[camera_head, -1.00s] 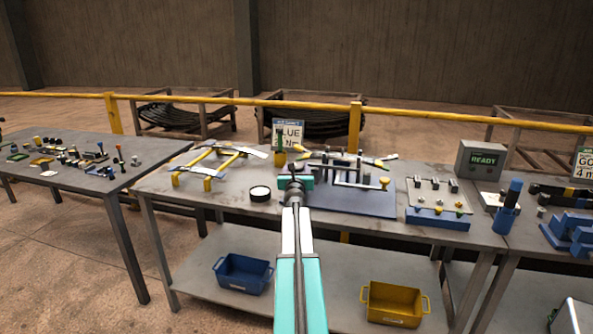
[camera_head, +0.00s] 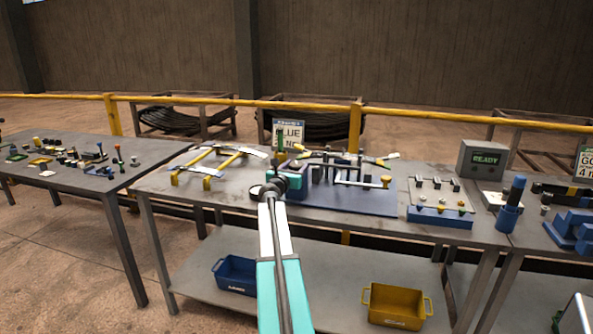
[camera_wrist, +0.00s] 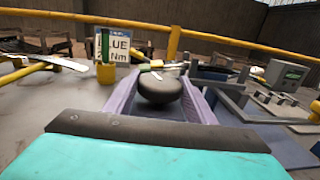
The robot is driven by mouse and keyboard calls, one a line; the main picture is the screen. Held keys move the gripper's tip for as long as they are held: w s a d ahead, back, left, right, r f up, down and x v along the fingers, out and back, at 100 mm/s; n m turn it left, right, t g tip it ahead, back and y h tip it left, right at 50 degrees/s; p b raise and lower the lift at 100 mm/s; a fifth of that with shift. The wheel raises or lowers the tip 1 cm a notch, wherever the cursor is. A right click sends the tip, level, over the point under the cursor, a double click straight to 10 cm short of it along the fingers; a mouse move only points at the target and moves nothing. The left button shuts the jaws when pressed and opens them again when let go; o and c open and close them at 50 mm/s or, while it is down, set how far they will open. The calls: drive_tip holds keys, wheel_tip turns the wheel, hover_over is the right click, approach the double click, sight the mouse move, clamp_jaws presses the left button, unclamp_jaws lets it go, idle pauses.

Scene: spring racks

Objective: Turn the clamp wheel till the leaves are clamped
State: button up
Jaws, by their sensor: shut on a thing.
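The clamp wheel (camera_wrist: 160,90) is a dark, rounded knob in the wrist view, between the two fingers of my gripper (camera_wrist: 161,77). The gripper is shut on it. In the head view my gripper (camera_head: 297,180) is at the left end of the blue clamp fixture (camera_head: 350,202), and my wrist hides the wheel. The fixture carries grey posts and bars. Thin leaves (camera_head: 335,155) lie across it towards the back; whether they are pressed tight cannot be told.
A yellow stand with pale leaves (camera_head: 208,160) is to the left. A sign (camera_head: 289,135) stands behind the fixture. A screen reading READY (camera_head: 484,158) and a blue block with knobs (camera_head: 440,216) are to the right. Blue (camera_head: 236,274) and yellow bins (camera_head: 396,305) sit on the lower shelf.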

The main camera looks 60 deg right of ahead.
drive_tip(key=shift+w+d+m+g+b, duration=0.1)
drive_tip(key=shift+m+g+b, duration=0.35)
drive_tip(key=shift+m+g, duration=0.6)
drive_tip(key=shift+m+g+b, duration=0.4)
drive_tip(key=shift+m+g, duration=0.15)
drive_tip(key=shift+g, duration=0.9)
drive_tip(key=shift+m+g, duration=0.3)
drive_tip(key=shift+g, duration=0.5)
drive_tip(key=o, duration=1)
drive_tip(key=shift+o, duration=0.2)
drive_tip(key=w+a+b, duration=0.1)
drive_tip(key=a, duration=1.2)
drive_tip(key=shift+w+a, duration=0.4)
